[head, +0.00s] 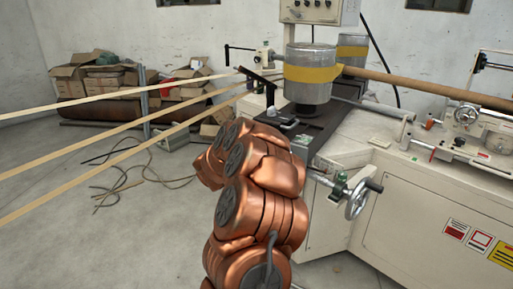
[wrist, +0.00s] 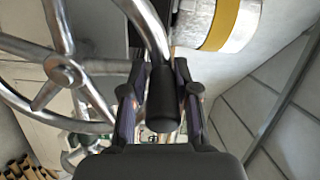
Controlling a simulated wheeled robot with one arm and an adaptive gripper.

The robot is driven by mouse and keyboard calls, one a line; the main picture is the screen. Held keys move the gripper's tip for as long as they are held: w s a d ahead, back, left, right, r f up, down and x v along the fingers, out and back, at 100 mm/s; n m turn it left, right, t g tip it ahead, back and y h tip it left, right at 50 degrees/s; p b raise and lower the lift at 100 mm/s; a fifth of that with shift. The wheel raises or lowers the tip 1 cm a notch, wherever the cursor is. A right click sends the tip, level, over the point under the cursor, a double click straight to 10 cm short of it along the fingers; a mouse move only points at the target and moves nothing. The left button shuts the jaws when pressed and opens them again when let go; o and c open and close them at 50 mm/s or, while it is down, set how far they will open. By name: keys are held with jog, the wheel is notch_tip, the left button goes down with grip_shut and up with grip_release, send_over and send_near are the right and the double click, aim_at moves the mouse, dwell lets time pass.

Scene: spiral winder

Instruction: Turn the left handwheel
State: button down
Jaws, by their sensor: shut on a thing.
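In the wrist view my gripper (wrist: 160,82) has a finger on each side of a black handle (wrist: 162,108) and is shut on it. The handle sits on the rim of a shiny metal handwheel (wrist: 62,70), whose hub and spokes fill the left of that view. In the head view this wheel and my gripper are hidden behind my copper-coloured arm. Another handwheel (head: 356,201), with its own free black handle (head: 373,186), shows to the right of my arm on the machine's front.
The cream machine body (head: 400,215) stands at the right. Metal drums with yellow bands (head: 308,92) stand above the bed. Pale strips (head: 110,130) run in from the left. Cardboard boxes (head: 75,78) lie by the back wall. The floor at the left is mostly clear, with loose cables (head: 125,183).

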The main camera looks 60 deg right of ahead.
jog(key=b, duration=0.1)
jog(key=s+m+b, duration=0.1)
jog(key=shift+s+r+m+b, duration=0.3)
jog(key=shift+r+b, duration=0.1)
jog(key=shift+r, duration=0.1)
jog(key=c, duration=0.9)
grip_release()
jog(key=shift+s, duration=0.1)
jog(key=shift+c, duration=0.2)
jog(key=shift+f, duration=0.2)
jog(key=shift+a+f, duration=0.1)
jog(key=a, duration=1.1)
jog(key=shift+a, duration=0.4)
